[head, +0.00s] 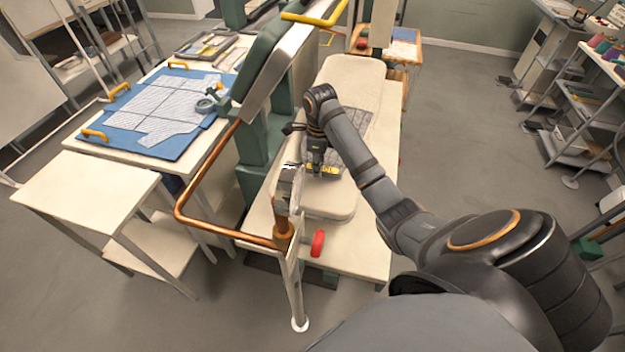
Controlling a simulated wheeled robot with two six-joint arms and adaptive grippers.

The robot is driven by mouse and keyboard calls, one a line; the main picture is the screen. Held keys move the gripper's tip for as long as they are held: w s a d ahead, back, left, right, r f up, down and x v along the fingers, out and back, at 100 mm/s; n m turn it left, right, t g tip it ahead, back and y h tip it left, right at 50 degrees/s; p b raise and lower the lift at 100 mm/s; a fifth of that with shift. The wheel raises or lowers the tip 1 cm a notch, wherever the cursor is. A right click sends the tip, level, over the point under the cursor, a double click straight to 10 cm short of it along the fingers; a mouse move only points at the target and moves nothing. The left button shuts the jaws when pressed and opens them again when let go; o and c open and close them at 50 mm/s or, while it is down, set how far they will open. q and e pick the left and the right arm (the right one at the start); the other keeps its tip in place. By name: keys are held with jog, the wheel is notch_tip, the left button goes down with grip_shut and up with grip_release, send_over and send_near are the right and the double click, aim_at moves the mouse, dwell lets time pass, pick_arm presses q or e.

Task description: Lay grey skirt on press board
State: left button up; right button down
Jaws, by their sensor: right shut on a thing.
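The press board (353,80) is a long cream padded board with rounded ends, on a pale bench right of the green press frame. The grey skirt (355,122) has a checked pattern and lies at least partly on the middle of the board. My right arm crosses in front and hides part of it. My right gripper (318,172) points down over the near half of the board, shut on the grey skirt. Yellow shows at its fingertips. Whether the skirt lies fully flat cannot be told. My left gripper is not in view.
The green press frame (252,150) with its raised metal head (272,75) and copper rail (200,222) stands left of the board. A red knob (318,243) is at the near end. A blue mat (165,112) with striped cloth lies on the left table. Shelves stand at right.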

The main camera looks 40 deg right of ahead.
aim_at(312, 191)
jog(key=shift+a+f, duration=0.7)
jog(key=shift+f, duration=0.25)
jog(key=shift+s+a+f+b, duration=0.1)
jog(key=shift+s+a+b, duration=0.05)
jog(key=shift+b, duration=0.2)
jog(key=shift+s+a+f+b, duration=0.15)
jog(key=shift+a+f+b, duration=0.15)
jog(key=shift+f, duration=0.15)
notch_tip(312, 191, down, 3)
jog(key=b, duration=0.3)
jog(key=shift+a+f, duration=0.1)
jog(key=shift+a, duration=0.05)
jog(key=shift+f, duration=0.1)
jog(key=shift+r, duration=0.2)
jog(key=c, duration=1.2)
grip_release()
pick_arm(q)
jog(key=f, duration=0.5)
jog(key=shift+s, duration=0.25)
pick_arm(e)
jog(key=shift+o, duration=0.2)
